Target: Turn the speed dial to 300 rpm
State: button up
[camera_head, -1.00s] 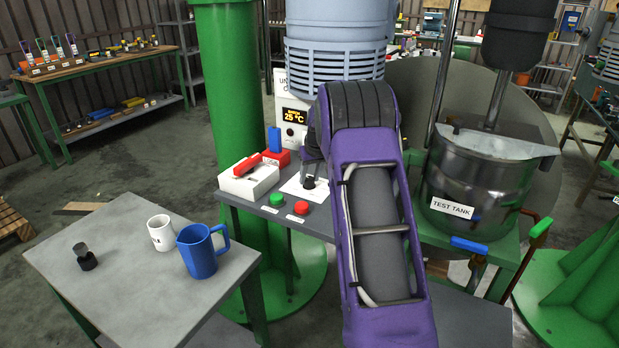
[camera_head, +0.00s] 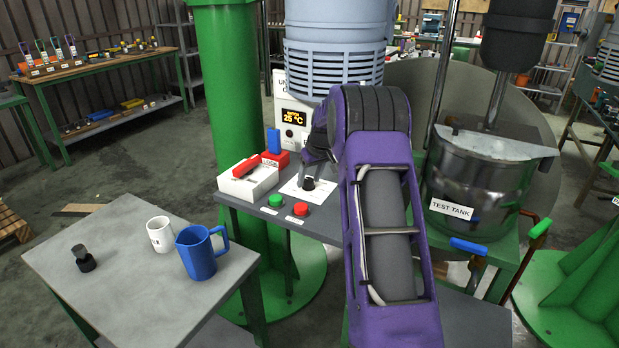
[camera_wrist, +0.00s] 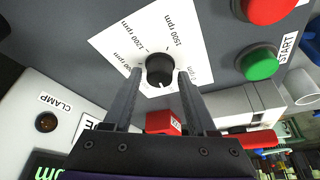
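The speed dial (camera_wrist: 160,69) is a round black knob on a white card (camera_wrist: 196,45) with rpm labels. The 1500, 1200 and 900 rpm labels are readable; the lower labels are partly hidden by my fingers. A small light mark shows on the dial's lower edge, but its exact setting is unclear. In the wrist view my gripper (camera_wrist: 160,73) is open, with one fingertip on each side of the dial and gaps between. In the head view the dial (camera_head: 308,183) stands on the panel, just below my gripper (camera_head: 315,168), which is partly hidden by my arm.
Green start button (camera_wrist: 258,64) and red button (camera_wrist: 268,8) sit beside the card. A white box with a red handle (camera_head: 247,170) and a temperature display (camera_head: 293,117) stand near. The test tank (camera_head: 478,185) is at right. A table holds a blue mug (camera_head: 197,255) and white mug (camera_head: 159,235).

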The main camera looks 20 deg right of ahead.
jog(key=shift+o, duration=0.7)
jog(key=shift+r, duration=0.25)
jog(key=a+p+v, duration=0.1)
jog(key=v, duration=1.6)
jog(key=shift+d+p, duration=0.35)
jog(key=shift+d, duration=0.1)
jog(key=shift+s, duration=0.1)
